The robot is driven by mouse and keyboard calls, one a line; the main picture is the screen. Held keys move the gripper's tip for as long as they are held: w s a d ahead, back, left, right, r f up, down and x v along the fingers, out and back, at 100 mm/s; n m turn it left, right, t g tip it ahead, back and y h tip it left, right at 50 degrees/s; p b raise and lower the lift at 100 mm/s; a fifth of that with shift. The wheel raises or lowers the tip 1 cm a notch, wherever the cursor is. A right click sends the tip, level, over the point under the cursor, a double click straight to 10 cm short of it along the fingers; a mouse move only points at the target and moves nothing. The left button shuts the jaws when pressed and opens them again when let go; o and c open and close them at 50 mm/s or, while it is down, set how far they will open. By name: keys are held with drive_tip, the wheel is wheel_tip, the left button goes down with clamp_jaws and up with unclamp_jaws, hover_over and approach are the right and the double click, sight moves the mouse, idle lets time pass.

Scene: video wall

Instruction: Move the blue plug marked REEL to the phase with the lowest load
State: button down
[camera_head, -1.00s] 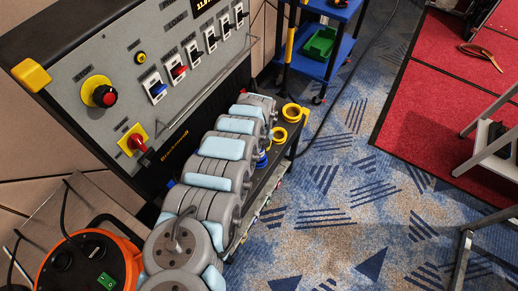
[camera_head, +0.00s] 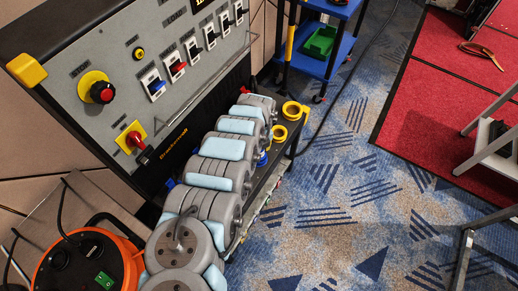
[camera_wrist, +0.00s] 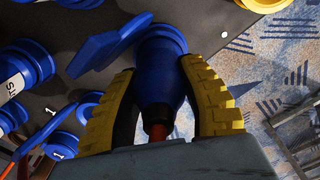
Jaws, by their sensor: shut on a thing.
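In the wrist view my gripper (camera_wrist: 158,72) has its two yellow ribbed fingers closed on both sides of a blue plug (camera_wrist: 160,75). The plug has a wide collar at its far end and a red-brown cable at its near end. No REEL marking is readable on it. A blue flap (camera_wrist: 105,48) stands beside the collar; I cannot tell whether the plug sits in a socket. More blue connectors (camera_wrist: 30,70) are at the left, one with a partly readable white label. The control panel (camera_head: 125,65) is at the upper left of the head view. Its display is cut off.
An orange cable reel (camera_head: 85,262) stands at the lower left. Yellow rings (camera_head: 290,110) and a small blue part (camera_head: 262,159) are at the dark ledge beside my arm. A blue cart (camera_head: 318,70) holds a green bin (camera_head: 320,41).

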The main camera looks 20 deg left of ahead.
drive_tip(key=shift+c, duration=0.7)
unclamp_jaws()
drive_tip(key=shift+r+p, duration=2.4)
drive_tip(key=shift+r, duration=0.6)
